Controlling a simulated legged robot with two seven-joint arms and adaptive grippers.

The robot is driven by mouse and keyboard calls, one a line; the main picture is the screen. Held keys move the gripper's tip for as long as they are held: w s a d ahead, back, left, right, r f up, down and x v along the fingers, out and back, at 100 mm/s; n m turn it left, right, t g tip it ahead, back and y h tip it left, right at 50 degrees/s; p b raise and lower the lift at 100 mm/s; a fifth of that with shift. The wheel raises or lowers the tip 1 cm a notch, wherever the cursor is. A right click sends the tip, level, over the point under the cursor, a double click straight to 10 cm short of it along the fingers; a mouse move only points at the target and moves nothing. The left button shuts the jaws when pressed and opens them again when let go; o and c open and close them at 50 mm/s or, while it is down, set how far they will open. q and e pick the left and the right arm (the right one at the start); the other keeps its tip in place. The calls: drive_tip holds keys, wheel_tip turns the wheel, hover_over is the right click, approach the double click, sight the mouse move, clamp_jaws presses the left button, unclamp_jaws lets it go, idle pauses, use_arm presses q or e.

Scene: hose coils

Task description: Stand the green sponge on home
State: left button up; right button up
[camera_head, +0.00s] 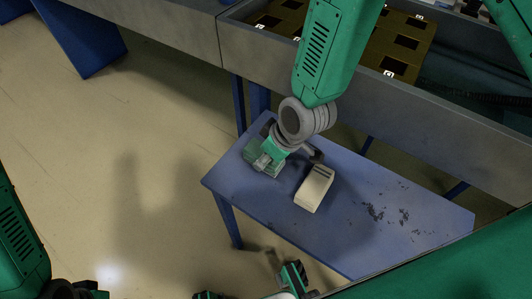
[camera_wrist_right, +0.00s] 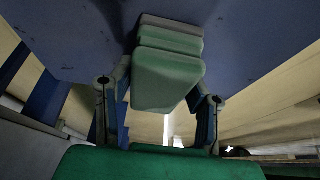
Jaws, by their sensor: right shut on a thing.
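The green sponge (camera_head: 252,158) is at the left end of the blue table in the head view, partly hidden by my right gripper. In the right wrist view the sponge (camera_wrist_right: 166,84) is a pale green layered block between the two fingers. My right gripper (camera_head: 264,160), whose arm comes down from the top, is shut on it; its fingers also show in the wrist view (camera_wrist_right: 160,112). I cannot tell whether the sponge touches the tabletop. No spot clearly marked as home shows. Parts of my left gripper (camera_head: 291,278) show at the bottom edge, cut off; its opening is unclear.
A beige block (camera_head: 314,189) with dark stripes lies on the blue table (camera_head: 350,235), right of the sponge. Dark specks (camera_head: 375,211) are scattered farther right. A grey-walled bench (camera_head: 390,118) with brown slotted trays (camera_head: 398,45) stands behind. The floor at left is clear.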

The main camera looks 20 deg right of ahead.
drive_tip(key=shift+f, duration=0.2)
drive_tip(key=o, duration=1.1)
drive_tip(key=shift+r, duration=0.15)
drive_tip(key=shift+p+v, duration=3.6)
drive_tip(key=shift+v, duration=0.3)
